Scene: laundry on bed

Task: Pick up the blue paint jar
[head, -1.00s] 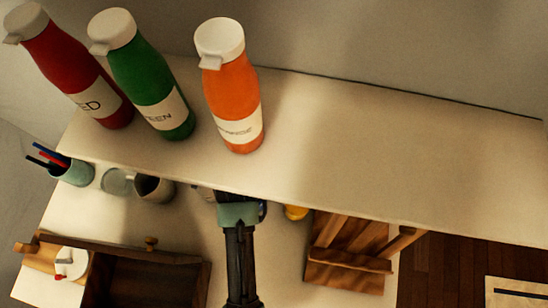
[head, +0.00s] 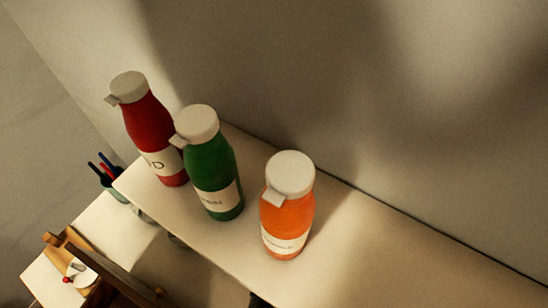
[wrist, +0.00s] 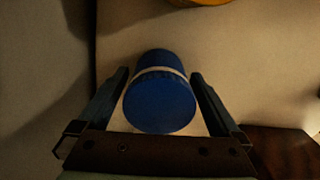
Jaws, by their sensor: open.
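The blue paint jar (wrist: 160,98) shows in the wrist view, with a round blue lid facing the camera and a pale band behind it. My gripper (wrist: 161,75) is open, with one finger on each side of the jar. A narrow gap shows between the jar and each finger, so I cannot see contact. In the head view the jar is not visible, and only a dark bit at the bottom edge may be my arm.
Red (head: 150,130), green (head: 210,165) and orange (head: 287,205) bottles stand on the upper shelf (head: 345,260). Below are a pen cup (head: 118,190) and a wooden box (head: 110,270).

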